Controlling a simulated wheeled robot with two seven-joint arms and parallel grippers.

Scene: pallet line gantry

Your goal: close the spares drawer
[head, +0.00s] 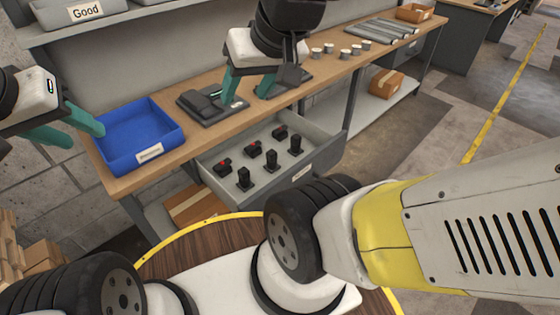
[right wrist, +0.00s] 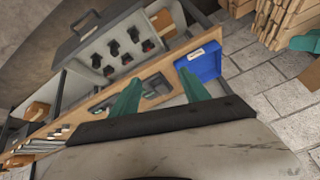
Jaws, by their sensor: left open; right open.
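The spares drawer (head: 318,158) is pulled out from under the workbench (head: 150,182). It is grey, with a white label on its front, and holds several black parts, some with red tops. It also shows in the right wrist view (right wrist: 128,72), with its dark handle (right wrist: 84,21) on the front. My right gripper (head: 247,88) is open and empty above the bench top, behind the drawer and apart from it. Its two teal fingers also show in the right wrist view (right wrist: 160,84). My left gripper (head: 86,136) is open and empty at the blue bin's left side.
A blue bin (head: 170,136) stands on the bench's left end. Dark fixtures (head: 212,101) sit on the bench near my right gripper, with several small cylinders (head: 344,54) and grey bars further right. Cardboard boxes (head: 387,83) lie on the lower shelf. Floor to the right is clear.

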